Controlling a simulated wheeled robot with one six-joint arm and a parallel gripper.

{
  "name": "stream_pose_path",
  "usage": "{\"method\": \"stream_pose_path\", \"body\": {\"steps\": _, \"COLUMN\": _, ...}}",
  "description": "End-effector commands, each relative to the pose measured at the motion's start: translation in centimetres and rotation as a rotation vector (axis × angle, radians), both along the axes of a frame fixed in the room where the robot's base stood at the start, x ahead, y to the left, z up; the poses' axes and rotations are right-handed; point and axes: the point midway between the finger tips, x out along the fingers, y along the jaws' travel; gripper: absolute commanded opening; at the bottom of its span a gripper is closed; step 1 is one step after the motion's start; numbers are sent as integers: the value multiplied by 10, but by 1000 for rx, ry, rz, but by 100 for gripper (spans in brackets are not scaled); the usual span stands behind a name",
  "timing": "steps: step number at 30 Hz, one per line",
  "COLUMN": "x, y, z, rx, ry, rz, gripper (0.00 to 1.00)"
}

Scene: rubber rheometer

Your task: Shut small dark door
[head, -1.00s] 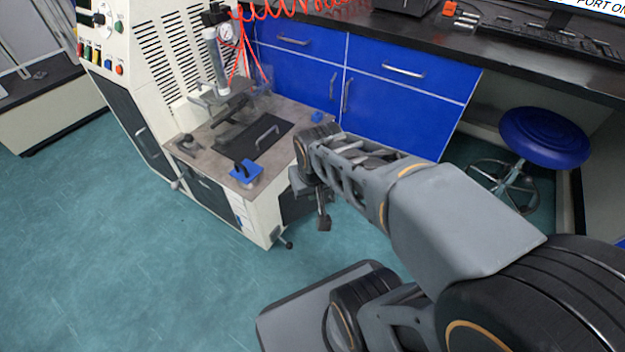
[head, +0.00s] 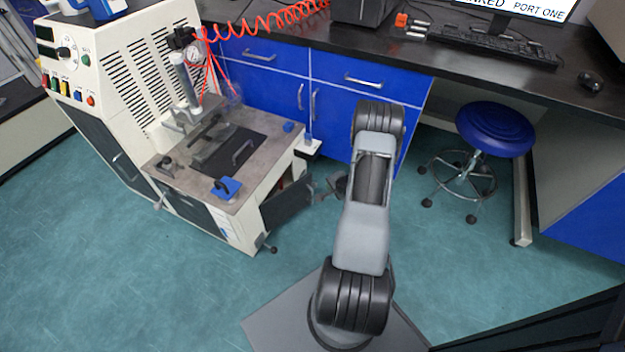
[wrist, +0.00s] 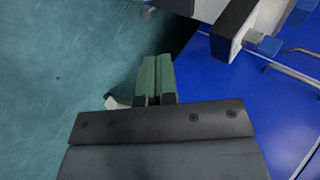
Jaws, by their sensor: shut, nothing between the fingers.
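The small dark door (head: 288,205) is on the right-hand face of the cream rheometer's base (head: 235,228) in the head view. It stands open, swung outward, with a gap showing the inside behind its upper edge. My gripper (head: 328,191) is just right of the door's free edge; whether it touches the door I cannot tell. In the wrist view my gripper's green fingers (wrist: 157,78) are together and empty, pointing away over the floor. My arm hides part of the blue cabinet behind it.
The rheometer's top (head: 255,165) carries a dark plate with a handle and blue blocks. Blue cabinets (head: 265,82) stand behind and a blue stool (head: 494,128) to the right. The teal floor (head: 130,275) in front is clear.

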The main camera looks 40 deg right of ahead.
Motion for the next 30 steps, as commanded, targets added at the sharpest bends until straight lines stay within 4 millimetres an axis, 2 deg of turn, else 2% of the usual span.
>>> {"method": "stream_pose_path", "body": {"steps": 3, "x": -4, "y": 2, "z": -12, "rx": 55, "ry": -17, "rz": -19, "gripper": 0}}
{"method": "stream_pose_path", "body": {"steps": 7, "x": 4, "y": 3, "z": -25, "rx": 75, "ry": -25, "rz": -23, "gripper": 0}}
{"method": "stream_pose_path", "body": {"steps": 21, "x": 66, "y": 8, "z": -84, "rx": 73, "ry": -25, "rz": -23, "gripper": 0}}
{"method": "stream_pose_path", "body": {"steps": 30, "x": 99, "y": 10, "z": -81, "rx": 73, "ry": -25, "rz": -24, "gripper": 0}}
